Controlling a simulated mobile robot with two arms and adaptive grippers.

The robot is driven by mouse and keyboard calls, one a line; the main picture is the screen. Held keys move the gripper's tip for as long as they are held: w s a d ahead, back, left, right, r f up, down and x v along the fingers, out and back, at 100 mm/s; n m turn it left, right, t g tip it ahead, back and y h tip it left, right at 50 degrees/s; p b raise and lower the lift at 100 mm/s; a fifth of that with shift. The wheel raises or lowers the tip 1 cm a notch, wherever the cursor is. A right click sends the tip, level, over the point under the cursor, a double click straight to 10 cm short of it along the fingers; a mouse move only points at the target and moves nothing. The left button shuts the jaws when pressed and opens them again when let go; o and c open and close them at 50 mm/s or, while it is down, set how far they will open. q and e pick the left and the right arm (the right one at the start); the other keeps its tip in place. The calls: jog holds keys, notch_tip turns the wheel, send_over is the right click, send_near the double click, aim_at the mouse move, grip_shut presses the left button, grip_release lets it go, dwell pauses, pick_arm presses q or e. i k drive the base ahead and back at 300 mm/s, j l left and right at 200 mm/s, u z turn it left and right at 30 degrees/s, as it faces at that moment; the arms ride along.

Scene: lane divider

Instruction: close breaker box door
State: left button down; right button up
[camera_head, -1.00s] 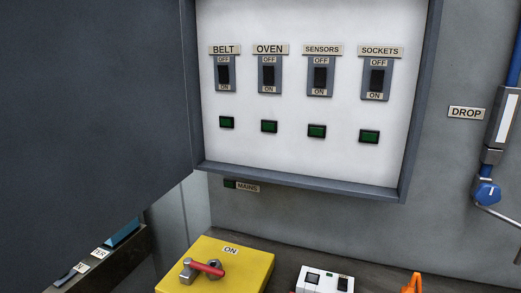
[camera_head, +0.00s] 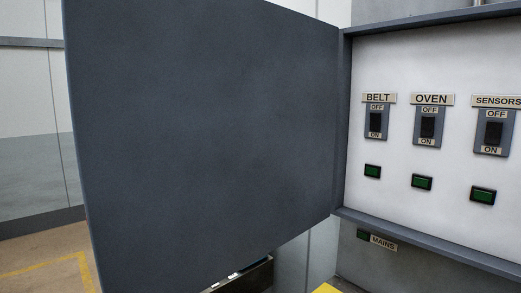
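The breaker box door (camera_head: 205,130) is a large dark grey panel that stands open, hinged on the left side of the breaker box (camera_head: 343,130). It swings out toward the left and fills much of the view. Inside the box, a white panel (camera_head: 395,60) carries black switches labelled BELT (camera_head: 375,122), OVEN (camera_head: 427,127) and SENSORS (camera_head: 493,134). A green indicator sits below each switch. The box's right part is cut off by the picture edge. Neither of my grippers shows.
A small MAINS label (camera_head: 383,242) with a green light is on the wall under the box. A yellow box (camera_head: 327,289) barely shows at the bottom edge. Open floor (camera_head: 45,262) with a yellow line lies at the lower left, before a pale wall (camera_head: 30,100).

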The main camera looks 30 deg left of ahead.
aim_at(204, 131)
jog(key=i+j, duration=0.1)
jog(key=j, duration=1.5)
jog(key=i+j+z, duration=0.1)
jog(key=j, duration=0.7)
jog(key=j+z, duration=0.15)
jog(key=z, duration=0.2)
jog(key=j+z, duration=0.2)
jog(key=z, duration=0.15)
jog(key=j+z, duration=0.15)
jog(key=z, duration=0.25)
